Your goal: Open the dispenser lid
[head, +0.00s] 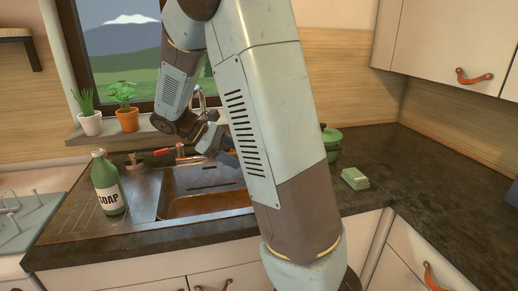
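A green soap bottle (108,185) with a white SOAP label stands upright on the left of the counter by the sink. Its small pale top (98,153) is on it. A small low fitting (134,161) sits on the counter behind the bottle; I cannot tell which of these is the dispenser. My gripper (222,146) is above the back of the sink, to the right of the bottle and apart from it. Its fingers are small and dark against the sink, so their opening is unclear.
The sink (200,206) lies below my arm. A red-handled tap part (164,152) is behind it. A green pot (331,136) is partly hidden by my arm. A green stack (355,178) lies to the right. Potted plants (127,120) line the sill.

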